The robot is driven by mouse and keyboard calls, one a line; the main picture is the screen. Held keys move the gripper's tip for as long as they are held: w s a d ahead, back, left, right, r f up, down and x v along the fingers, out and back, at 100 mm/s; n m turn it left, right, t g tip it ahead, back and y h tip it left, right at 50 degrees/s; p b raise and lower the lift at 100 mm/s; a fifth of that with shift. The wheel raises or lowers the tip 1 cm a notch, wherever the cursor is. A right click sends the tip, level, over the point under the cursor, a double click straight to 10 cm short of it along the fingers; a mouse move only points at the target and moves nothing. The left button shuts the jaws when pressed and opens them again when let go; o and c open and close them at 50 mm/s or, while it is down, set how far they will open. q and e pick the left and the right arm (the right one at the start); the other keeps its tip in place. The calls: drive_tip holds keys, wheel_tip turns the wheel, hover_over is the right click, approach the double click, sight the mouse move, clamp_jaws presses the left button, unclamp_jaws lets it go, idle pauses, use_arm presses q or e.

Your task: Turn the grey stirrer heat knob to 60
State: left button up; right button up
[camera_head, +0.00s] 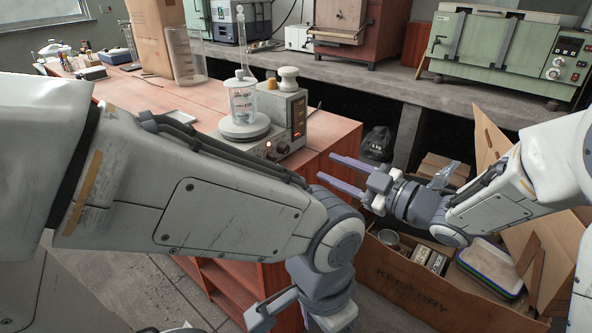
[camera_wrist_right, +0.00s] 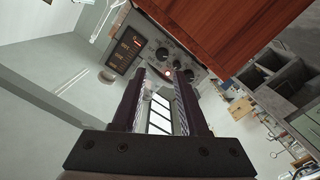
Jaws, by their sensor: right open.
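The grey stirrer (camera_head: 297,117) stands on the wooden bench with a beaker (camera_head: 243,102) of clear liquid on its round plate. Its front has small knobs (camera_head: 283,148) and a red light. In the right wrist view, its panel (camera_wrist_right: 145,42) shows dark round knobs (camera_wrist_right: 162,54) and a lit display. The scale marks are too small to read, and I cannot tell which knob is for heat. My right gripper (camera_head: 327,168) is open and empty, right of the stirrer and apart from it; its fingers (camera_wrist_right: 160,75) point towards the panel. My left gripper (camera_head: 290,312) is low, partly cut off.
A white jar (camera_head: 288,79) stands on the stirrer's back. A cardboard box (camera_head: 157,38) and an empty glass cylinder (camera_head: 180,55) stand behind left. An open carton (camera_head: 400,285) of goods lies below my right arm. My left arm crosses before the bench.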

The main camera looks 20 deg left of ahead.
sight(287, 150)
drive_tip(key=shift+y, duration=0.3)
drive_tip(key=x, duration=1)
drive_tip(key=shift+s+a+f, duration=0.1)
drive_tip(key=shift+s+a, duration=0.1)
drive_tip(key=shift+a, duration=0.15)
clamp_jaws()
